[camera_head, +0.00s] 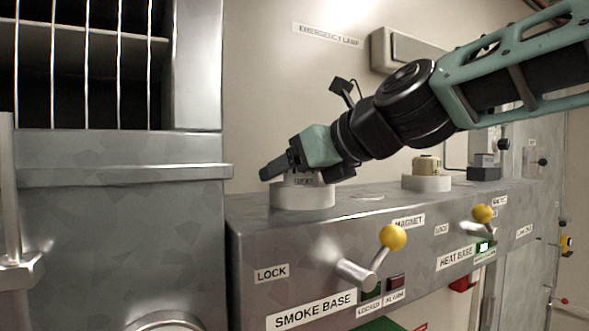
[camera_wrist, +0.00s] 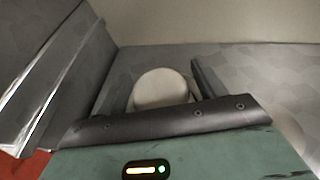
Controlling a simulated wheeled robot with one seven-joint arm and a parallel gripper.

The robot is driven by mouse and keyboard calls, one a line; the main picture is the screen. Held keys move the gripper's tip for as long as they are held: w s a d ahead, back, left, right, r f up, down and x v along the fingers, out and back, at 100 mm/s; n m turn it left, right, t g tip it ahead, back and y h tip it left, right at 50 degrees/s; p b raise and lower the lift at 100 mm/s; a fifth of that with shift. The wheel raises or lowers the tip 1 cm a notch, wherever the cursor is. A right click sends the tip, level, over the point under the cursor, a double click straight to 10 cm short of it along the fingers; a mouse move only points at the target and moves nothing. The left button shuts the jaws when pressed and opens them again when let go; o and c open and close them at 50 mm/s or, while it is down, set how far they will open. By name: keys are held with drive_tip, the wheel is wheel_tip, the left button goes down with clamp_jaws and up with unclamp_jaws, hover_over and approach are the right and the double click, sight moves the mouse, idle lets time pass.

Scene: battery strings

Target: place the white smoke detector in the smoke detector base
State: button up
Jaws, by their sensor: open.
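The white round smoke detector base (camera_head: 303,198) stands on the left end of the grey metal bench, above the SMOKE BASE label. A smaller white piece with dark lettering, which looks like the smoke detector (camera_head: 307,182), sits on or in it, partly hidden by my gripper (camera_head: 282,170). In the wrist view a pale rounded top, likely the detector (camera_wrist: 160,86), shows beyond the gripper body. My gripper (camera_wrist: 160,92) is open, low over the base, with a dark finger to the right of the pale top. I cannot tell if the fingers touch it or how it is seated.
A second white base (camera_head: 427,183) with a cream block (camera_head: 427,165) stands further right. Yellow-knobbed levers (camera_head: 392,237) (camera_head: 483,213) project from the bench front. A grey cabinet (camera_head: 125,215) stands close on the left.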

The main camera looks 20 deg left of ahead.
drive_tip(key=shift+d+r, duration=0.1)
drive_tip(key=shift+d, duration=0.1)
drive_tip(key=b+v, duration=0.5)
drive_tip(key=v, duration=0.5)
drive_tip(key=shift+s+d, duration=0.15)
drive_tip(key=shift+s+d+r, duration=0.25)
drive_tip(key=shift+s+d, duration=0.05)
drive_tip(key=shift+d, duration=0.2)
